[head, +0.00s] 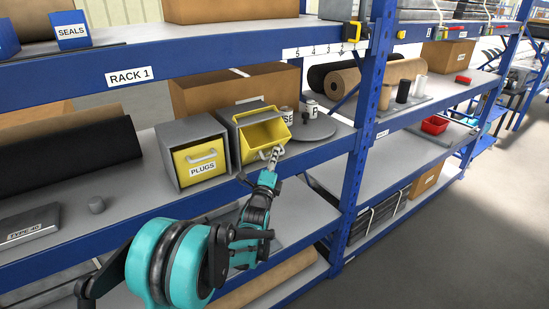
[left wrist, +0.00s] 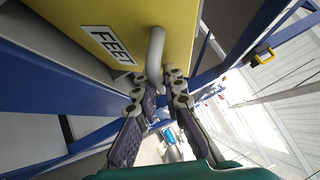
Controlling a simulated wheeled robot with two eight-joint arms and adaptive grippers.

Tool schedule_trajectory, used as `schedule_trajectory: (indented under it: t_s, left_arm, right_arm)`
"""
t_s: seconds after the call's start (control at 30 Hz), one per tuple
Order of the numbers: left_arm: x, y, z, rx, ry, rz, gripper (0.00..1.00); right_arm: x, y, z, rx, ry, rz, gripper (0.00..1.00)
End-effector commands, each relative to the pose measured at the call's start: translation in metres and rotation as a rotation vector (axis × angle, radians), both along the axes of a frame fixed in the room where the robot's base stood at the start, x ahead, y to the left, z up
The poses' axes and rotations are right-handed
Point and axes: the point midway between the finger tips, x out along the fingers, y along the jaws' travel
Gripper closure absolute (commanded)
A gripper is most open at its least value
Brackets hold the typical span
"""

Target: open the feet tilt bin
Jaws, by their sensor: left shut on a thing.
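The feet tilt bin (head: 262,131) is yellow inside a grey housing on the middle shelf, and its front is tilted outward with the inside showing. In the left wrist view its yellow front (left wrist: 130,22) carries the FEET label (left wrist: 112,44) and a pale curved handle (left wrist: 155,55). My left gripper (head: 275,157) is at the bin's handle. In the left wrist view the left gripper's fingers (left wrist: 157,84) are shut on the lower end of that handle. My right gripper is not in view.
The closed PLUGS bin (head: 202,160) stands just left of the feet bin. A grey round plate (head: 314,128) with small labelled cups (head: 311,108) is to the right. A cardboard box (head: 230,87) stands behind. The blue rack post (head: 367,120) rises to the right.

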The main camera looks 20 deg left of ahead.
Motion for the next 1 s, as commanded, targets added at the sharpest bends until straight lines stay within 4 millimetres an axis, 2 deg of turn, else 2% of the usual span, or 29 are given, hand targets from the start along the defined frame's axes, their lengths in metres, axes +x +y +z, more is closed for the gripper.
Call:
schedule_trajectory:
  t_s: [0.43,0.47,0.77,0.87,1.0]
  left_arm:
    - [0.000,0.000,-0.001,-0.001,0.002,0.000,1.00]
    - [0.000,0.000,-0.001,-0.001,0.002,0.000,0.83]
    - [0.000,0.000,-0.001,-0.001,0.001,0.000,0.81]
    - [-0.005,0.000,-0.002,-0.001,0.001,0.000,0.81]
    - [-0.026,-0.001,-0.007,-0.001,0.001,0.000,0.81]
  right_arm:
    - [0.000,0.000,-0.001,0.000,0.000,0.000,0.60]
    - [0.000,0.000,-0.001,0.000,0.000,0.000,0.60]
    - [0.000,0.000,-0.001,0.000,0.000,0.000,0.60]
    - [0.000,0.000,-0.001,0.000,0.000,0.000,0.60]
    - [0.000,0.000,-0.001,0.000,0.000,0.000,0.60]
